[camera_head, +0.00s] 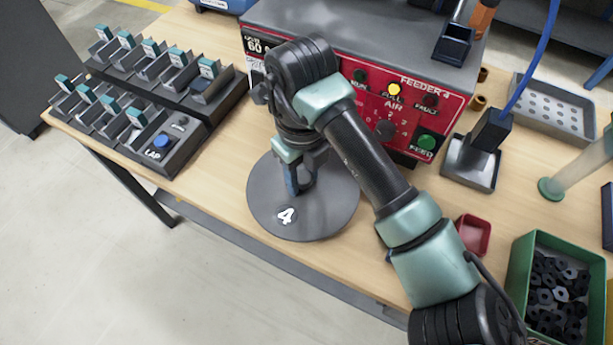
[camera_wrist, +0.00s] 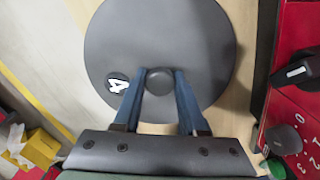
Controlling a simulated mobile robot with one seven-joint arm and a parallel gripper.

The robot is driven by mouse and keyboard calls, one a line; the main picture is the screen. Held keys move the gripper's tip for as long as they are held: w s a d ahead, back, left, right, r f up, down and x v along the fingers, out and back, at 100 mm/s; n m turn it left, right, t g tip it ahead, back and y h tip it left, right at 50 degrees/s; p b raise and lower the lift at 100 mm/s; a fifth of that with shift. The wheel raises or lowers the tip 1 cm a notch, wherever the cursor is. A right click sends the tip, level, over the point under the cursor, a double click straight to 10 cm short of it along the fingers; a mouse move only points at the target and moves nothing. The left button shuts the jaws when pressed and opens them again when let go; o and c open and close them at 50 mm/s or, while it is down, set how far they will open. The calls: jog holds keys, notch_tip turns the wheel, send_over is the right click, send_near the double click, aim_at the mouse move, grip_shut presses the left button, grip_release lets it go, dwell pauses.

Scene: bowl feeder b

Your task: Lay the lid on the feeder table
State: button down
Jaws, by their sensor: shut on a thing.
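The lid (camera_head: 330,205) is a round dark grey disc with a white "4" on it. It also shows in the wrist view (camera_wrist: 190,40), with a round knob (camera_wrist: 159,81) at its middle. My gripper (camera_wrist: 160,85) has its two blue fingers on either side of the knob and is shut on it. In the head view my gripper (camera_head: 298,188) points down onto the lid. The lid appears flat, over or on the wooden feeder table (camera_head: 225,160); I cannot tell whether it touches the wood. My arm hides part of the lid's right side.
The red feeder panel (camera_head: 400,110) stands just behind the lid. A rack of small bins (camera_head: 190,108) is at the left. A small red tray (camera_head: 473,234) and a green bin (camera_head: 521,270) of dark parts are at the right. The table's front edge is close to the lid.

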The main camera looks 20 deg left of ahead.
aim_at(306, 183)
jog(key=shift+w, duration=0.55)
jog(key=shift+f, duration=1.7)
jog(key=shift+f+b, duration=0.2)
jog(key=shift+b, duration=0.2)
jog(key=shift+c, duration=2.3)
grip_release()
notch_tip(306, 183, up, 12)
jog(key=shift+r+p, duration=0.2)
jog(key=shift+p, duration=0.65)
